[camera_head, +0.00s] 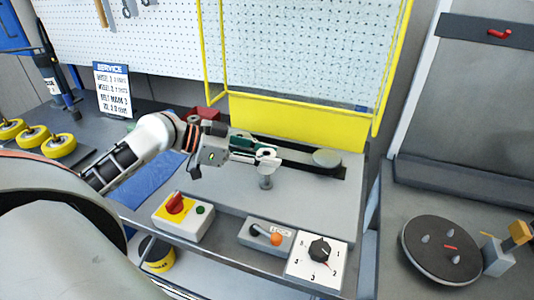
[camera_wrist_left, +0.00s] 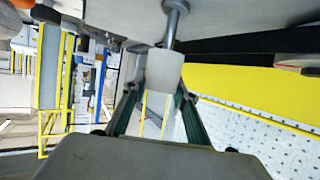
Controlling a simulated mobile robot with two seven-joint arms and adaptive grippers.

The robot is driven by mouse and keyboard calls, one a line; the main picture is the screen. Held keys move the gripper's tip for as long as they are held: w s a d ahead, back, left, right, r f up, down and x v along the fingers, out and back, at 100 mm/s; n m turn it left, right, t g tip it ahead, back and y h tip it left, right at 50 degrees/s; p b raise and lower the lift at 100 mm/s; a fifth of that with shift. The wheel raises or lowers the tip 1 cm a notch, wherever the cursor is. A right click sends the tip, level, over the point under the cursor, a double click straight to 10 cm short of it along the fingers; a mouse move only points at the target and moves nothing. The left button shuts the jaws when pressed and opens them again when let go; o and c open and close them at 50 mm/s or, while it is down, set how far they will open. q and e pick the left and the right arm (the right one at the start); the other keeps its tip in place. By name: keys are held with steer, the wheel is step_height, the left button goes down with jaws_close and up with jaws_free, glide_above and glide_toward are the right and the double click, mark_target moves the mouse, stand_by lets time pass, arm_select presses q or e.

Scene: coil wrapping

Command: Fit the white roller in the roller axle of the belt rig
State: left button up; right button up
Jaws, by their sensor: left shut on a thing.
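My left gripper (camera_head: 264,158) is over the belt rig (camera_head: 215,187), with its jaws shut on the white roller (camera_wrist_left: 164,69). The wrist view shows the pale roller between the green-sided fingers; in the head view only a small part of it shows at the fingertips (camera_head: 269,163). The roller axle (camera_head: 266,182) is a short grey metal post directly beneath the fingertips. In the wrist view the axle (camera_wrist_left: 175,25) runs up to the roller's end; I cannot tell whether it is inside the bore. My right gripper is not in view.
A round pulley (camera_head: 327,158) stands behind right on the rig. A yellow guard panel (camera_head: 280,122) rises behind. Yellow wheels (camera_head: 33,137) lie far left.

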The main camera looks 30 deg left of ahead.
mark_target(267, 171)
arm_select(q)
steer(key=shift+f+b, duration=1.6)
steer(key=shift+f, duration=1.05)
steer(key=o, duration=1.2)
steer(key=shift+o, duration=0.2)
step_height(267, 171, up, 10)
steer(key=shift+r, duration=0.1)
steer(key=shift+s, duration=0.1)
